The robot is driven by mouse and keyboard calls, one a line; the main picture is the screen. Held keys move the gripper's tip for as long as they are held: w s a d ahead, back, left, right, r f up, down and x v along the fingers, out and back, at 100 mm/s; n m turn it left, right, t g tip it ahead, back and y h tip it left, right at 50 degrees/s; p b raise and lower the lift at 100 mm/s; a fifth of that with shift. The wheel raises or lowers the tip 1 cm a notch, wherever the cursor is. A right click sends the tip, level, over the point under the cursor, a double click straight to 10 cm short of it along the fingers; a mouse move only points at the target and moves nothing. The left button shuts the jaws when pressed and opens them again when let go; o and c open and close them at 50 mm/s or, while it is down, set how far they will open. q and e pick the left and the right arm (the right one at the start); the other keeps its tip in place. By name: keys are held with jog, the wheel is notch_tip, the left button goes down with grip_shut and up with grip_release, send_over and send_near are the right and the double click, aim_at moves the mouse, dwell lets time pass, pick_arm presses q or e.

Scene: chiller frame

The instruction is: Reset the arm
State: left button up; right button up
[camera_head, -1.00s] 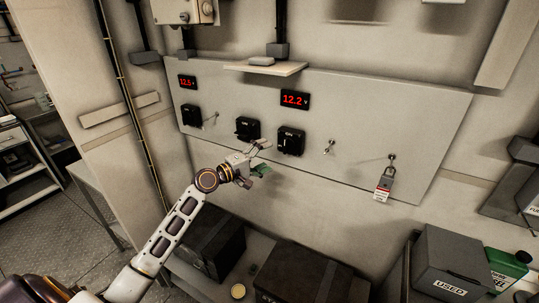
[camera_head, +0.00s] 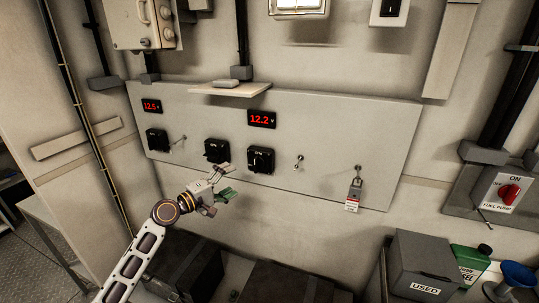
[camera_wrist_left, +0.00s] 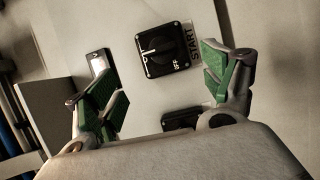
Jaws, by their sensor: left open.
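My left arm (camera_head: 140,255) comes in from the lower left in the head view. Its gripper (camera_head: 226,182) is open in front of the lower part of the grey switch panel (camera_head: 330,125), just below the black rotary switches. In the left wrist view the green-padded fingers (camera_wrist_left: 165,85) are spread apart with nothing between them. A black rotary switch (camera_wrist_left: 161,49) marked OFF, beside a START label, shows beyond them. My right gripper is not in view.
Switches (camera_head: 216,150) and (camera_head: 261,160) and a hanging padlock with tag (camera_head: 354,193) are on the panel. A small shelf (camera_head: 231,89) juts out above. Dark boxes (camera_head: 185,262) stand below; a USED bin (camera_head: 425,262) and a red fuel pump switch (camera_head: 509,194) are at right.

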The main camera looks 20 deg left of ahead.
pick_arm(q)
jog(key=shift+f, duration=0.1)
jog(key=s+a+f+m+g+y, duration=0.1)
jog(key=s+a+f+g+y, duration=0.1)
jog(key=f, duration=1.1)
jog(key=s+a+f+g+y, duration=0.1)
jog(key=s+a+f+y, duration=0.1)
jog(key=f, duration=1.2)
jog(key=s+a+f+m+g+y, duration=0.1)
jog(key=s+f+g+y, duration=0.1)
jog(key=f, duration=1.1)
jog(key=s+d+f+m+g+y, duration=0.1)
jog(key=s+d+f+m+g, duration=0.15)
jog(key=s+f, duration=1.1)
jog(key=s+d+f+m+g+y, duration=0.15)
jog(key=s+f+m+g, duration=0.25)
jog(key=s+f, duration=0.95)
jog(key=s+d+f+m+g, duration=0.1)
jog(key=s+d+f+m, duration=0.1)
jog(key=s, duration=0.5)
jog(key=s+d+f+m+g, duration=0.1)
jog(key=s+d+f+m, duration=0.1)
jog(key=s+f, duration=0.3)
jog(key=s+d+f+m+g, duration=0.1)
jog(key=s+d+f+m, duration=0.1)
jog(key=s, duration=0.9)
jog(key=shift+d+f, duration=0.3)
jog(key=shift+f, duration=0.35)
jog(key=shift+a+g, duration=0.1)
jog(key=shift+g, duration=0.15)
